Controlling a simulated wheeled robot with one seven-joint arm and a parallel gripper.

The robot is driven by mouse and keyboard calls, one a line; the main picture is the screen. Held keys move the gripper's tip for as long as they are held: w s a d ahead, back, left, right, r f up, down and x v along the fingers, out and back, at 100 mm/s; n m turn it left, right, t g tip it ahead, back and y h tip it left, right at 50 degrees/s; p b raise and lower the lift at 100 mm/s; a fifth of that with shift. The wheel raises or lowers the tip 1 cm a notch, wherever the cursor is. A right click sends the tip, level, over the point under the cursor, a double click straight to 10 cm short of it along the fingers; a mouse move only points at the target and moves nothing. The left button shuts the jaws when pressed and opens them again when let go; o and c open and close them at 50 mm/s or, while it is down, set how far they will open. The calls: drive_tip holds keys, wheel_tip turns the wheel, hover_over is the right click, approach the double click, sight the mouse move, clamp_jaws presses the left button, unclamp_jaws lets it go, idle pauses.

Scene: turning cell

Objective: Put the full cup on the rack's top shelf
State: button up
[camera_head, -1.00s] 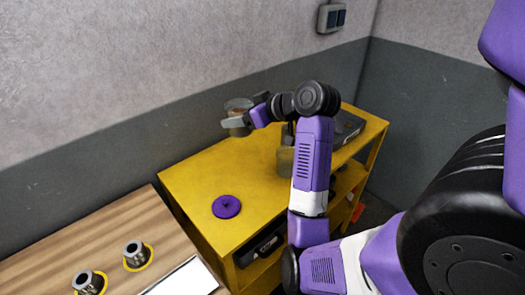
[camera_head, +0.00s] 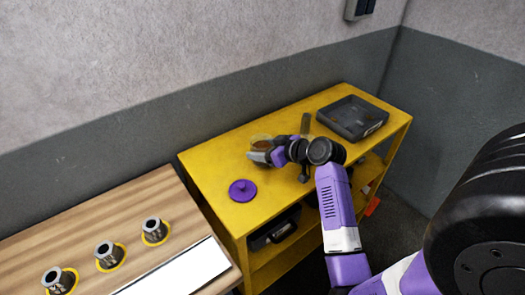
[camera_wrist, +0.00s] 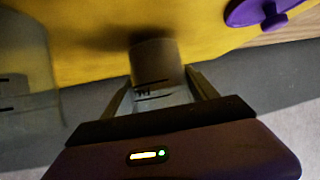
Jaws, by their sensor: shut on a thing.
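A clear cup with brown contents (camera_head: 262,144) is in my gripper (camera_head: 266,154), over the yellow rack's top shelf (camera_head: 215,165). In the wrist view the fingers (camera_wrist: 158,82) close on both sides of the cup (camera_wrist: 155,62), which has dark marks on its wall. A dark shadow lies beside it on the yellow surface. I cannot tell whether its base touches the shelf. A second see-through vessel (camera_wrist: 28,75) shows blurred at the left of the wrist view. In the head view my arm hides part of the shelf.
A purple round lid with a knob (camera_head: 242,190) lies on the top shelf, left of the cup. A black tray (camera_head: 352,118) sits at the shelf's right end. A wooden table (camera_head: 130,215) with several metal parts on yellow rings adjoins at the left. A grey wall stands behind.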

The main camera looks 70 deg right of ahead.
drive_tip(key=shift+f, duration=0.5)
drive_tip(key=shift+f, duration=0.1)
drive_tip(key=o, duration=1.3)
drive_tip(key=shift+o, duration=0.2)
drive_tip(key=b+v, duration=0.1)
drive_tip(key=v, duration=1.1)
drive_tip(key=shift+s, duration=0.1)
drive_tip(key=shift+a, duration=0.1)
